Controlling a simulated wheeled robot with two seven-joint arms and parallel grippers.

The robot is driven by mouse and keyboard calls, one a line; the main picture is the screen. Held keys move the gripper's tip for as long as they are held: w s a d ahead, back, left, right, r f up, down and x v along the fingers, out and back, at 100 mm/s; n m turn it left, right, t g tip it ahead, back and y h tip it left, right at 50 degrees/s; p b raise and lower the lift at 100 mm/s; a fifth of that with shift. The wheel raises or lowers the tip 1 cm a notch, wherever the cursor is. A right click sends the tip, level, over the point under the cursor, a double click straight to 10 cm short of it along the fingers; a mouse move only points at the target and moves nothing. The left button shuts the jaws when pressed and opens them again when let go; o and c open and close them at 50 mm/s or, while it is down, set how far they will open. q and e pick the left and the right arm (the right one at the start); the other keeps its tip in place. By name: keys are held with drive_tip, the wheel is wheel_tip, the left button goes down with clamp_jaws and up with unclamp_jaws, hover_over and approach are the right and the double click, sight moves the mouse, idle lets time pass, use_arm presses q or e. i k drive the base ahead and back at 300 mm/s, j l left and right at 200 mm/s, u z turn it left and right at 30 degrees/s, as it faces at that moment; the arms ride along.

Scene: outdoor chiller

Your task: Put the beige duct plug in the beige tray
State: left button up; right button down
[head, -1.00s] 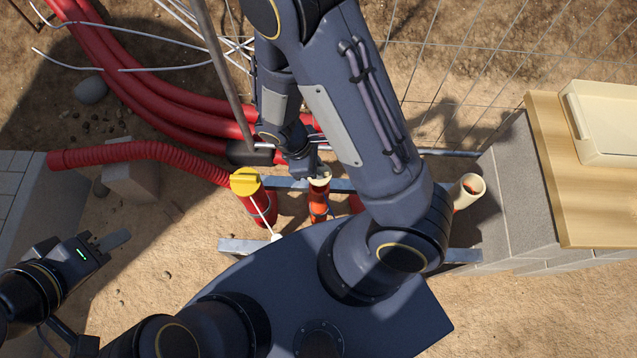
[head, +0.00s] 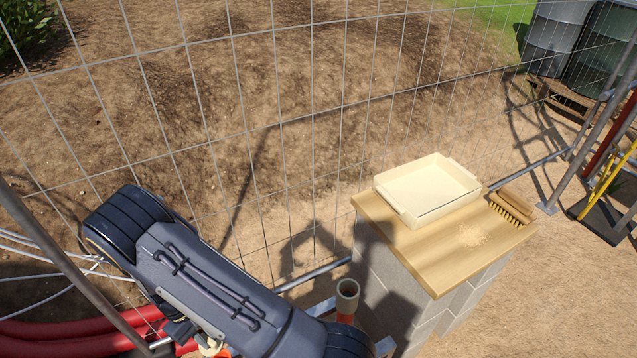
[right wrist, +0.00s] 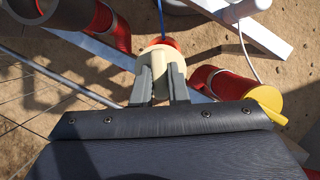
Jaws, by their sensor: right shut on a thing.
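The beige duct plug (right wrist: 155,54) is between the two fingers of my right gripper (right wrist: 158,78) in the right wrist view; the gripper is shut on it. A red-orange duct end shows just beyond the plug; I cannot tell whether the plug is still seated in it. In the head view a bit of the plug (head: 211,349) shows at the bottom edge, mostly hidden by my right arm. The beige tray (head: 428,188) sits empty on a wooden board at the right, well away from the gripper. My left gripper is out of view.
The wooden board (head: 459,243) tops a grey block pier (head: 385,285) and also holds a brush (head: 512,206). A wire fence runs behind. A yellow-capped red duct (right wrist: 225,88) is beside the gripper in the wrist view.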

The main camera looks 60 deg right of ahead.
sight(405, 203)
drive_tip(key=k+l+u, duration=0.1)
drive_tip(key=k, duration=0.35)
drive_tip(key=k+l+u, duration=0.1)
drive_tip(key=k+l, duration=0.2)
drive_tip(key=k, duration=0.15)
drive_tip(key=k+l+u, duration=0.1)
drive_tip(key=k, duration=0.35)
